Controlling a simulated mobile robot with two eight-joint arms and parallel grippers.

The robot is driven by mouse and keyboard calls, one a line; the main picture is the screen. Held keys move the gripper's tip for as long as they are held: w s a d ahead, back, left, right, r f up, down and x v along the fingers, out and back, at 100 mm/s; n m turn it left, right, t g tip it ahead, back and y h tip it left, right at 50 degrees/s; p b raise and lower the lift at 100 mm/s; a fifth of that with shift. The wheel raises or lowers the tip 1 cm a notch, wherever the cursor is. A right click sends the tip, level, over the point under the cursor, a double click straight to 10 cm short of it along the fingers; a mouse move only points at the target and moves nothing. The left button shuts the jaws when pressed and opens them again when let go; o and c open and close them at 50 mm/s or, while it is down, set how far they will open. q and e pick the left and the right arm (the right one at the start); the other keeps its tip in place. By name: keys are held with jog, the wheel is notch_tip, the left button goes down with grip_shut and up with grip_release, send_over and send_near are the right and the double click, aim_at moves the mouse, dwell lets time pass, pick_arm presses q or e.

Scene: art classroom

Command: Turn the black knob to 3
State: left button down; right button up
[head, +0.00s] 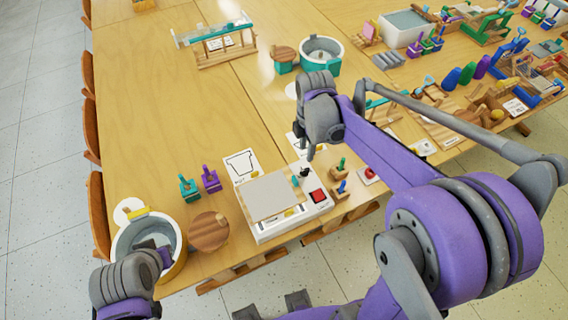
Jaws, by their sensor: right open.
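The black knob (305,172) is small and sits at the back right of a white device (262,232) near the table's front edge. The device also has a grey square plate (269,196) and a red button (318,195). The knob's pointer and number marks are too small to read. My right gripper (312,154) is above and just behind the knob, pointing down. It is open and appears apart from the knob. My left gripper (140,262) is at the lower left, in front of a round pot (172,266); its fingers are mostly hidden.
A round wooden board (208,231) lies left of the device. Green (189,187) and purple (211,179) handled tools stand behind it. The table's left middle (150,110) is clear.

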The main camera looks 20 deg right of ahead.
aim_at(304, 170)
jog(key=shift+n, duration=0.3)
notch_tip(304, 170, down, 11)
jog(key=shift+w+r+b, duration=0.1)
jog(key=shift+w+b, duration=0.05)
jog(key=shift+b, duration=0.25)
grip_shut()
